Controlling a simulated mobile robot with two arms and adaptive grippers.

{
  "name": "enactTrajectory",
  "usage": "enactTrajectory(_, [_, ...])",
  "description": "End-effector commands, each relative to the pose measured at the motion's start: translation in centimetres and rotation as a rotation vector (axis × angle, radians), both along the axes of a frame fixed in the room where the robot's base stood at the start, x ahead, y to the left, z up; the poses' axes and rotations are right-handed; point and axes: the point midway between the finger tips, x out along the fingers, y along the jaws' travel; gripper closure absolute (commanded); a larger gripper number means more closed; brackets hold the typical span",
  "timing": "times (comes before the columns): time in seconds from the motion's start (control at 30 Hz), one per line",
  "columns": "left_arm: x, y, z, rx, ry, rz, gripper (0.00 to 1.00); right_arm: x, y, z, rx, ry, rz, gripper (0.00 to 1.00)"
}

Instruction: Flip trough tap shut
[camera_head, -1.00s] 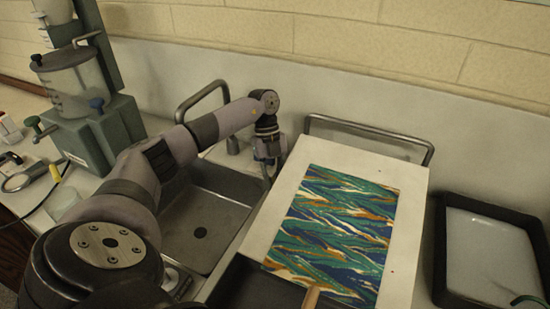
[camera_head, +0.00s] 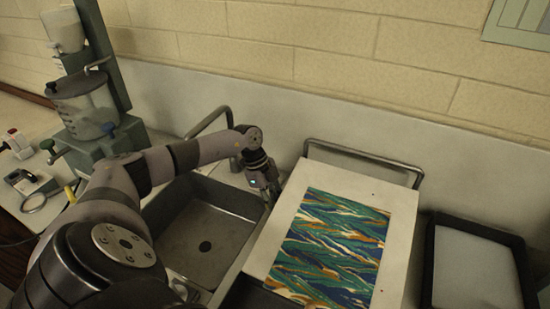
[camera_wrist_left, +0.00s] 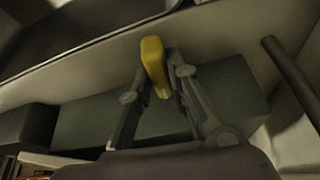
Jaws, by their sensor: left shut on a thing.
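In the left wrist view, a yellow tap lever (camera_wrist_left: 153,60) stands up between the fingers of my left gripper (camera_wrist_left: 158,84). The gripper is shut on it. The grey-green block (camera_wrist_left: 80,125) lies under the fingers. In the head view, my left gripper (camera_head: 269,193) points down in the narrow space between the metal sink and the white-rimmed trough (camera_head: 285,215), which holds a marbled pattern (camera_head: 330,245) of teal, blue, orange and white. The tap lever is too hidden to make out there. My right gripper is in neither view.
The metal sink (camera_head: 160,215) with a dark drain lies left of the trough. A curved metal rail (camera_head: 360,155) stands behind the trough. A dark-rimmed tray (camera_head: 430,265) is at the right. A green apparatus with a clear vessel (camera_head: 88,105) stands at the back left.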

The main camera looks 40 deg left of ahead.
Motion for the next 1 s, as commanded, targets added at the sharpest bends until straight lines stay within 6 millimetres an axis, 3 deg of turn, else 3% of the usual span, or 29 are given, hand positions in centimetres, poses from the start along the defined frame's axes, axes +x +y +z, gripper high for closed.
enactTrajectory(0.23, [0.0, 0.0, 0.3, 0.002, -0.002, 0.098, 1.0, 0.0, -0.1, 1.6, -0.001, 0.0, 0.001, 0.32])
enactTrajectory(0.8, [0.0, 0.1, 0.1, 0.002, -0.003, 0.133, 1.0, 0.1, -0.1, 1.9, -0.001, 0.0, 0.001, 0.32])
enactTrajectory(0.83, [0.0, 0.1, 0.1, 0.002, -0.003, 0.133, 0.82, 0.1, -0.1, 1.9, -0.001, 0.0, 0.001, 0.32])
enactTrajectory(1.0, [0.0, 0.0, 0.1, 0.002, -0.002, 0.132, 0.71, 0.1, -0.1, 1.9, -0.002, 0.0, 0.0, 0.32])
